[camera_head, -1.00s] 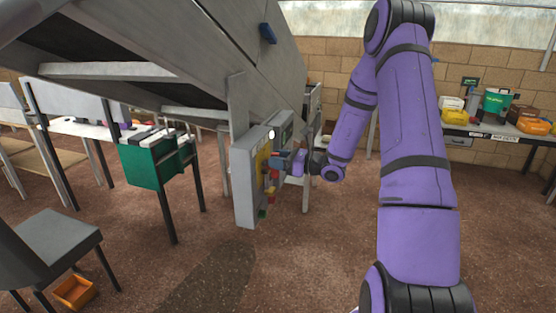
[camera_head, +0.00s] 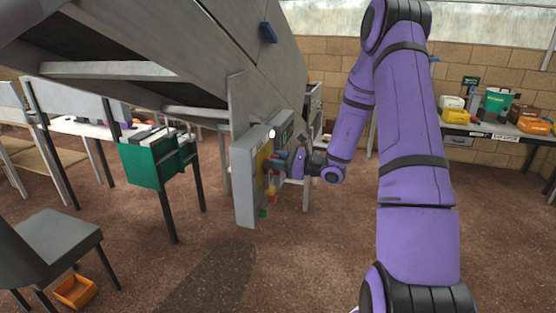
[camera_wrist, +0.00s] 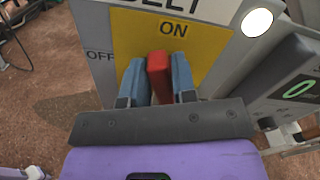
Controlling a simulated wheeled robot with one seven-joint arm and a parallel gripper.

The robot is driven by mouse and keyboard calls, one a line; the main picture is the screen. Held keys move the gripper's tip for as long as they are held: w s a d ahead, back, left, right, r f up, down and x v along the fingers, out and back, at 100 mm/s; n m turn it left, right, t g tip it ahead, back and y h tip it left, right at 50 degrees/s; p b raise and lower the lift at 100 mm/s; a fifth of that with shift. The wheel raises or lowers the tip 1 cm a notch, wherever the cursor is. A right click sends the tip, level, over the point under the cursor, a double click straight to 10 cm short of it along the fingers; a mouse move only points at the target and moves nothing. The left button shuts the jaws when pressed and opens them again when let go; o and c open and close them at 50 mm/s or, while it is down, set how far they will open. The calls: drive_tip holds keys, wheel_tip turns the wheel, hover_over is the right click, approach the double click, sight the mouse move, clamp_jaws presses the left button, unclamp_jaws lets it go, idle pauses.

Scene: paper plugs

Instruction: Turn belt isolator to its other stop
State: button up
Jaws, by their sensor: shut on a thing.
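The belt isolator's red handle (camera_wrist: 160,78) stands out from a yellow plate (camera_wrist: 205,50) on a grey panel box (camera_head: 243,190). In the wrist view, "ON" is printed just above the handle and "OFF" to its left. The handle looks roughly upright, below "ON". My gripper (camera_wrist: 158,68) has its blue fingers on both sides of the handle, shut on it. In the head view my gripper (camera_head: 276,163) is at the panel's front and mostly hides the handle.
A round white lamp (camera_wrist: 257,22) and a dark unit with a green-lit ring (camera_wrist: 298,89) sit right of the plate. Coloured parts (camera_head: 271,195) stick out lower on the panel. A sloping conveyor frame (camera_head: 130,73) rises over the panel.

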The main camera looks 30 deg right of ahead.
sight(266, 168)
drive_tip(key=n, duration=0.4)
drive_tip(key=a+f+n, duration=0.1)
drive_tip(key=n, duration=0.1)
drive_tip(key=shift+s+n, duration=0.3)
drive_tip(key=shift+s, duration=0.1)
drive_tip(key=n, duration=0.3)
drive_tip(key=shift+s+a+f, duration=0.1)
drive_tip(key=shift+f, duration=0.25)
drive_tip(key=shift+s+f+n, duration=0.1)
drive_tip(key=shift+f+n, duration=0.15)
drive_tip(key=shift+n, duration=0.75)
drive_tip(key=shift+f+n, duration=0.2)
drive_tip(key=shift+n, duration=0.8)
drive_tip(key=o, duration=0.8)
drive_tip(key=v, duration=1)
drive_tip(key=shift+s+d, duration=0.25)
drive_tip(key=shift+s, duration=0.05)
